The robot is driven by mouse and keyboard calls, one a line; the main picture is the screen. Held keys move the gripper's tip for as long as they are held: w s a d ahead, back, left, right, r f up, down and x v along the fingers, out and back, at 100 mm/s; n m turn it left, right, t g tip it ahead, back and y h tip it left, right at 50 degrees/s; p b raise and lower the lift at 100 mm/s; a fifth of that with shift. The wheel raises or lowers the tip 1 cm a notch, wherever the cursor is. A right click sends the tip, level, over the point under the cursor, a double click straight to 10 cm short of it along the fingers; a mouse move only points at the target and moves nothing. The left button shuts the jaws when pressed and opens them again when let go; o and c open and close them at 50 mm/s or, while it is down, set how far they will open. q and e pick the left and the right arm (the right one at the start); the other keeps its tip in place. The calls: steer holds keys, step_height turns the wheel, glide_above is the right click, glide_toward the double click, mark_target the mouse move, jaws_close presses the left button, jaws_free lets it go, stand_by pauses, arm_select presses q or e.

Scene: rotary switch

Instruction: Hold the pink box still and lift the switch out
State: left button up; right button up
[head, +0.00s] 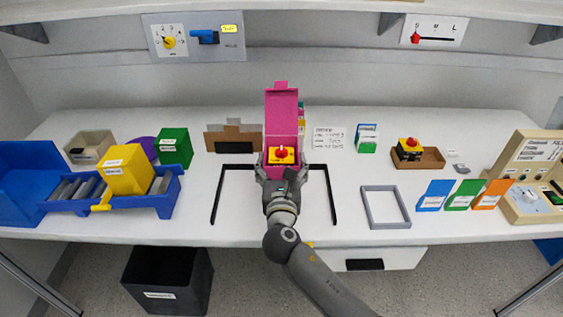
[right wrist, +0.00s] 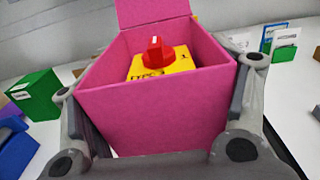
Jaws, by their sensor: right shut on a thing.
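The pink box (head: 282,104) stands open on the table in the middle of the head view, its lid raised at the back. It also shows in the right wrist view (right wrist: 155,110). A yellow rotary switch (head: 281,156) with a red knob sits inside the box; in the right wrist view the switch (right wrist: 177,64) shows its red knob at the top. My right gripper (head: 281,172) is shut on the pink box, with a finger against each side wall. The lower part of the switch is hidden by the front wall. My left gripper is not in view.
A black-outlined area (head: 334,200) surrounds the box's front. A brown tray (head: 428,160) with another red-knobbed yellow switch (head: 409,146) lies to the right. A grey square frame (head: 386,222) lies at front right. A blue roller stand (head: 163,200) with a yellow box (head: 124,172) is at left.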

steer(key=shift+f+b, duration=2.2)
steer(key=shift+f, duration=1.45)
steer(key=shift+f, duration=0.3)
